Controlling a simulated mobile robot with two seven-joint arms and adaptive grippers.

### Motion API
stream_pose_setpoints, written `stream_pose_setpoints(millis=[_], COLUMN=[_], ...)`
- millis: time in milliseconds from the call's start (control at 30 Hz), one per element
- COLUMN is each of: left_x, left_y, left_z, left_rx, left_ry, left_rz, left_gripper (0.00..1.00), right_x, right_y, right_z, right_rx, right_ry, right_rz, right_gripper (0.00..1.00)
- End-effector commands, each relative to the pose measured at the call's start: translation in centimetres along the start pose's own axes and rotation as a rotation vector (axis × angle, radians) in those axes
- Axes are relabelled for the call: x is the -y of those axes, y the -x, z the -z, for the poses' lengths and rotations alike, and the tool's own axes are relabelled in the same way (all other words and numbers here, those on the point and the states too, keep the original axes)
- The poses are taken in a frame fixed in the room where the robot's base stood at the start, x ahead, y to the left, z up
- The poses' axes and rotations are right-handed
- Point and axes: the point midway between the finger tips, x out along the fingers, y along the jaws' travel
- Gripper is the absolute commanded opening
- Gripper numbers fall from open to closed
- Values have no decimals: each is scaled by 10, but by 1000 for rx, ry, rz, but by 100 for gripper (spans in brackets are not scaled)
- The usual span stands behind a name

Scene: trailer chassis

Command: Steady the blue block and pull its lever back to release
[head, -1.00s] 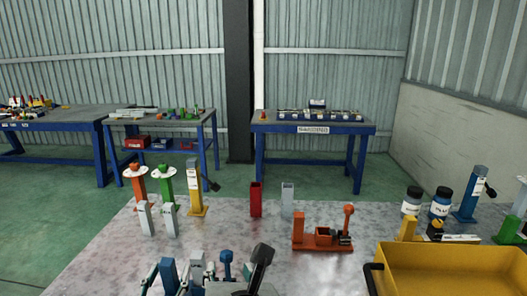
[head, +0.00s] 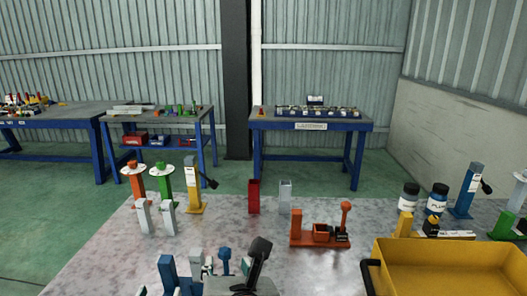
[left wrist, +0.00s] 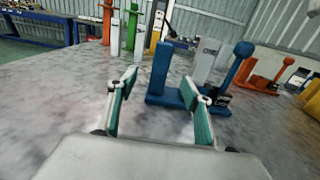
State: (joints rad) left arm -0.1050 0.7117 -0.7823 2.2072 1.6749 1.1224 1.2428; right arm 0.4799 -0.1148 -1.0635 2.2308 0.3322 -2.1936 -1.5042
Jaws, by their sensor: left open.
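The blue block (head: 168,270) is at the front of the table in the head view, cut by the lower edge. In the left wrist view the blue block (left wrist: 160,70) shows an upright post on a blue base, with a pale grey upright beside it. Its blue lever (left wrist: 236,62), with a round knob, stands upright with a slight lean at the right end. My left gripper (left wrist: 159,80) is open and empty. Its teal and white fingers point at the block, the post showing between them but farther off. My right gripper cannot be made out.
A dark paddle shape (head: 260,250) stands right of the blue lever; I cannot tell what it is. An orange lever block (head: 318,241) and a yellow bin (head: 450,270) are to the right. Several coloured posts stand at the back left. Bare tabletop (head: 110,255) lies at left.

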Motion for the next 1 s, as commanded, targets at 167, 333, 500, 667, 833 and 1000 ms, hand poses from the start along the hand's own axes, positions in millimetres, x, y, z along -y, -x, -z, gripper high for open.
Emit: stream_pose_setpoints(millis=[167, 333, 500, 667, 833, 1000], left_x=[0, 0, 0, 0, 0, 0], left_y=[0, 0, 0, 3, 24, 58], left_z=[0, 0, 0, 0, 1, 1], left_rx=[1, 1, 1, 0, -4, -5], left_ry=[0, 0, 0, 0, 0, 1], left_rz=[0, 0, 0, 0, 1, 1], left_gripper=[50, 70, 70, 70, 70, 70], right_x=[0, 0, 0, 0, 0, 0], right_y=[0, 0, 0, 0, 0, 0], right_z=[0, 0, 0, 0, 0, 0], right_rx=[0, 0, 0, 0, 0, 0], right_ry=[0, 0, 0, 0, 0, 0], right_rz=[0, 0, 0, 0, 0, 0], right_gripper=[40, 40, 40, 40, 40, 40])
